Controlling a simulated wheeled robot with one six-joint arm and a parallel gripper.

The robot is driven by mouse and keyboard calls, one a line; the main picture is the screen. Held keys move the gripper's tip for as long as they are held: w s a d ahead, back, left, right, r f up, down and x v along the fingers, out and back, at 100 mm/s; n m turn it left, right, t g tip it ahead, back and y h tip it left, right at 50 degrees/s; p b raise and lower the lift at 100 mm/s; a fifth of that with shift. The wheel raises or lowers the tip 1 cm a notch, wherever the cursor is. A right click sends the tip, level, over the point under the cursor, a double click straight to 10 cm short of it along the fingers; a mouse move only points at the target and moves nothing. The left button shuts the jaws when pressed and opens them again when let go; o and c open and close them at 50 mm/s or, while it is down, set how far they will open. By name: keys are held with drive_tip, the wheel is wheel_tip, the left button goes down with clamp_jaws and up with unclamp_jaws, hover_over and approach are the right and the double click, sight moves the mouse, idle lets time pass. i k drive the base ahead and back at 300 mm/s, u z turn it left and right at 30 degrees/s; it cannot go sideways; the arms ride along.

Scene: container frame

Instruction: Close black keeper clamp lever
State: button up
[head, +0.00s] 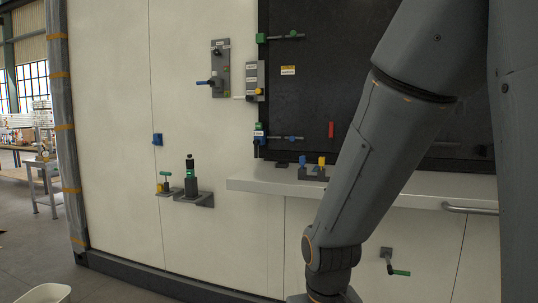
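Two black levers or handles could be the black keeper clamp lever, and I cannot tell which it is. The other is an upright black handle (190,163) on a grey and green fixture (191,186) on a small wall bracket. Both are too small to tell open from closed. My arm hangs down at the right of the view. My gripper is outside the picture, below the lower edge.
A white ledge (262,184) juts out below the dark panel (309,103), with blue and yellow clamps (312,168) on it. A green-handled lever (400,272) sits on the lower wall. Grey plates with levers (219,70) are on the white wall. Open floor lies at left.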

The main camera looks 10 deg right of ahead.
sight(257, 142)
drive_tip(key=z, duration=0.65)
drive_tip(key=i, duration=0.95)
drive_tip(key=u, duration=0.2)
